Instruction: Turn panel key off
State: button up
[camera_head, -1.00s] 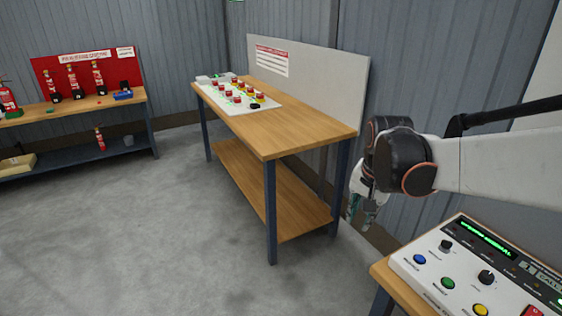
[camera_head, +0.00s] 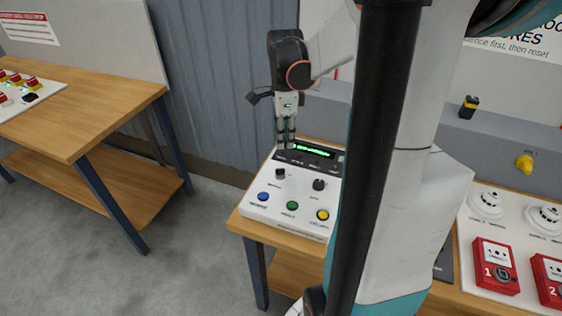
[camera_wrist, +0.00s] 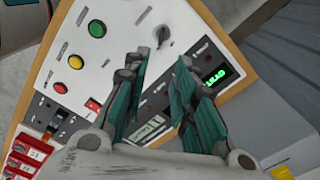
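The white control panel (camera_head: 262,203) stands on a wooden table, with a lit green display (camera_head: 313,149) and two dark knobs, a left one (camera_head: 280,174) and a right one (camera_head: 319,184). I cannot tell which is the panel key. My gripper (camera_head: 286,143) points down above the panel's back left part. In the wrist view my gripper (camera_wrist: 160,60) has its fingers apart with nothing between them. A dark knob with a pointer (camera_wrist: 163,35) lies just beyond the fingertips, seemingly not touched. My arm hides the panel's right part in the head view.
A blue button (camera_head: 263,197), a green button (camera_head: 292,206) and a yellow button (camera_head: 322,215) line the panel's front. Red call points (camera_head: 496,265) and white detectors (camera_head: 486,204) are at right. Another wooden table (camera_head: 75,125) is at left, with open floor before it.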

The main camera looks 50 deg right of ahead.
aim_at(280, 172)
notch_tip(280, 172, down, 12)
jog(key=b, duration=0.4)
jog(key=shift+f, duration=0.15)
grip_shut()
